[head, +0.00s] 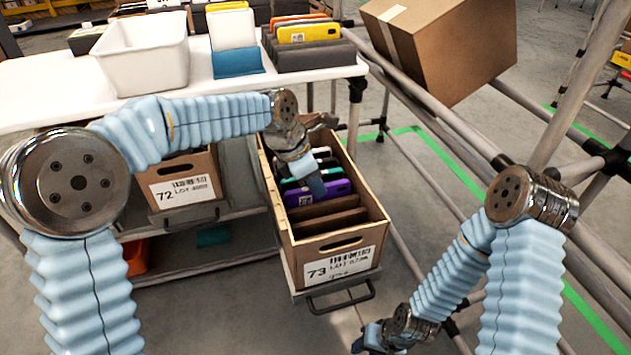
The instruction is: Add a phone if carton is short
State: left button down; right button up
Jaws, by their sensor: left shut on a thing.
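Carton 73 (333,256) is an open brown box on a pulled-out tray in the middle, with a printed label on its near end. Several phones stand in its far part, among them a purple phone (338,188) nearest to me. Brown dividers (330,222) stand in the near part, with no phone visible between them. My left gripper (315,184) reaches down into the carton and is shut on the purple phone; its arm hides some of the far slots. My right gripper (368,341) is low at the bottom, right of the carton; its jaws are too small to read.
Carton 72 (183,188) sits on the shelf at left. A white bin (143,56), a white and teal stand (237,62) and a grey rack (315,55) with yellow and orange phones stand on the table above. A closed carton (440,45) leans on rails at right.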

dwell(0.4)
pick_arm(q)
jog(key=c, duration=1)
grip_release()
jog(key=shift+c, duration=0.2)
jog(key=p+v, duration=0.3)
jog(key=v, duration=1)
jog(key=shift+r, duration=0.35)
notch_tip(320, 180, up, 7)
jog(key=p, duration=0.8)
